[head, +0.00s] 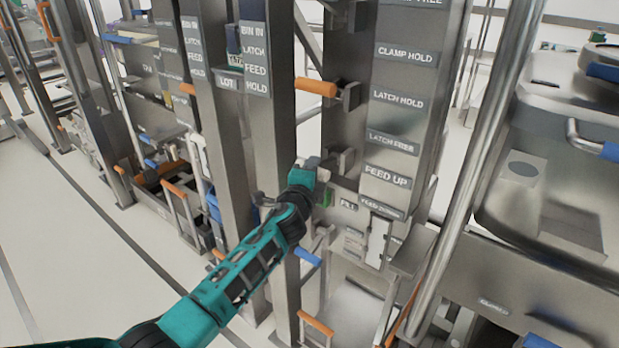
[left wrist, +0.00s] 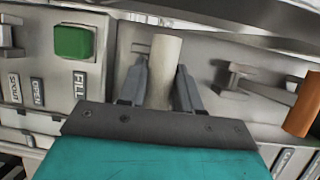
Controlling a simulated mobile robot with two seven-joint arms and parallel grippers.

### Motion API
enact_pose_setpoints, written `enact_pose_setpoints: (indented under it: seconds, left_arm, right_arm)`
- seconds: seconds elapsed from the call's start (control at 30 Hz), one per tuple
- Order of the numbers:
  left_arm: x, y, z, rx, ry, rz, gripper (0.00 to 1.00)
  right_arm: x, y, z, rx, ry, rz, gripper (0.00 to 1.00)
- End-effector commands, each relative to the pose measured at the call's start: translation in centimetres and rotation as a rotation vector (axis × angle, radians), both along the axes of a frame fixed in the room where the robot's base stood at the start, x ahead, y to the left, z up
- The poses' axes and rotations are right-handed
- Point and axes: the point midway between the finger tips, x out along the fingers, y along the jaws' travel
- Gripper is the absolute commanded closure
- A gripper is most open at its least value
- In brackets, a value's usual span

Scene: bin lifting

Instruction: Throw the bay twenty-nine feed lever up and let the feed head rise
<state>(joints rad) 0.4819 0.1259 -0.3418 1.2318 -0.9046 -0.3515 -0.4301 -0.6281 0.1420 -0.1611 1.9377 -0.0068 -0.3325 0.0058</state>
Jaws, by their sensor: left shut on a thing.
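My left gripper (head: 308,164) is at the front of the grey machine post, near the height of the FEED UP label (head: 387,176). In the left wrist view its two fingers (left wrist: 160,88) stand either side of a pale cylindrical lever handle (left wrist: 162,62) and are shut on it. In the head view the gripper hides most of that handle. The FEED DOWN label (head: 382,208) is below FEED UP. No bay number is readable, and I cannot pick out the feed head. My right gripper is not in view.
An orange-handled lever (head: 316,87) sticks out above my gripper. A green button (left wrist: 73,42) is beside the held handle. Blue (head: 307,257) and orange (head: 316,323) handles are below. A steel upright (head: 285,250) stands close to my arm. The floor at left is clear.

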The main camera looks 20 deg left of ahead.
Motion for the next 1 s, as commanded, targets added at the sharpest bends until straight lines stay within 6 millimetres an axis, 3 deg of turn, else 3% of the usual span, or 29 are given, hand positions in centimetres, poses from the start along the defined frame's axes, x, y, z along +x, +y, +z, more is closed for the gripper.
enact_pose_setpoints:
  seconds: [0.03, 0.4, 1.0]
  left_arm:
    - [0.2, -0.1, 1.2, -0.004, -0.009, -0.003, 1.00]
    - [0.9, -0.4, 3.3, -0.006, -0.015, -0.005, 1.00]
    - [1.1, -0.6, 3.7, -0.006, -0.018, -0.007, 1.00]
  right_arm:
    - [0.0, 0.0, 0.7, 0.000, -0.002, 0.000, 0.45]
    - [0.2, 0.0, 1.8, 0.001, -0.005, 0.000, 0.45]
    - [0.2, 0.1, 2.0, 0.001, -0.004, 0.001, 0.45]
